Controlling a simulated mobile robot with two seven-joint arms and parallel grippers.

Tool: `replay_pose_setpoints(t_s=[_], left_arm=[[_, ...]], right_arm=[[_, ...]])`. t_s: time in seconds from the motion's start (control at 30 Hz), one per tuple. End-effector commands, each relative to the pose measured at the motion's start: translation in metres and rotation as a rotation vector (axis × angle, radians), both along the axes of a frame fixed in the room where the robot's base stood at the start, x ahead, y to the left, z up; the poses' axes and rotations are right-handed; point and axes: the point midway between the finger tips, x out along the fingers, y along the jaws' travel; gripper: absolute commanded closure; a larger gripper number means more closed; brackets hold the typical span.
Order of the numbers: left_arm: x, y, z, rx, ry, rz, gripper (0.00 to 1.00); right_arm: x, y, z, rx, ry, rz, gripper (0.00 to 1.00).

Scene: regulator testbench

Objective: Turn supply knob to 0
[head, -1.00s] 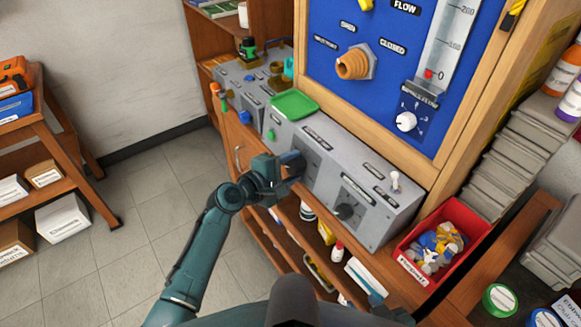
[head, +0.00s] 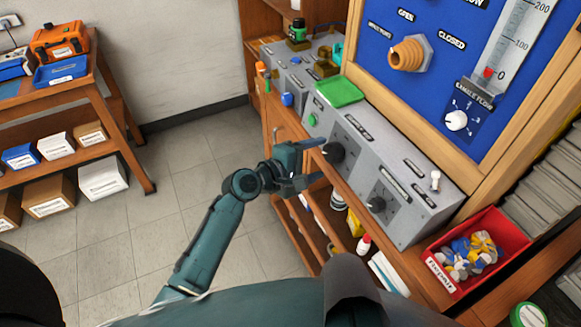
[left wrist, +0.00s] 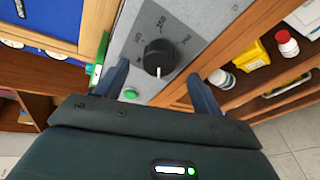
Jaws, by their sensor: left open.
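A black round knob (head: 333,152) sits on the front face of the grey sloped console (head: 400,170). The left wrist view shows this knob (left wrist: 160,57) close up on a dark dial plate, its white pointer line toward my gripper. The dial's small numbers are hard to read. A second black knob (head: 376,205) sits further right; I cannot read which label says supply. My left gripper (head: 315,162) is open just in front of the first knob. In the left wrist view its fingers (left wrist: 160,84) stand apart, with the knob beyond and between them, seemingly untouched. My right gripper is not visible.
A green tray (head: 339,92) lies on the console, with a green button (head: 311,119) below it. A white toggle switch (head: 435,181) stands at the right end, beside a red bin (head: 470,255). Shelves with bottles (head: 363,244) are below. Floor at left is open.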

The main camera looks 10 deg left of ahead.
Motion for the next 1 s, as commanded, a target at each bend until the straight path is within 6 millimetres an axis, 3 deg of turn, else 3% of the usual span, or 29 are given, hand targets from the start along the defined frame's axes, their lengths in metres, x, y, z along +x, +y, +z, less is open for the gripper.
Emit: replay_pose_setpoints(t_s=[0.2, 0.4, 1.0], left_arm=[[-0.035, 0.032, 0.012, 0.002, -0.001, 0.000, 0.32], [-0.055, 0.050, 0.020, 0.001, 0.000, -0.001, 0.32], [-0.061, 0.055, 0.023, -0.001, 0.001, -0.001, 0.32]], right_arm=[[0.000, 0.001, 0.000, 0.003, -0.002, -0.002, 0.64], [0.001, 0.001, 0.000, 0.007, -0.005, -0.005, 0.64], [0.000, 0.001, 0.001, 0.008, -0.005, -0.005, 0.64]])
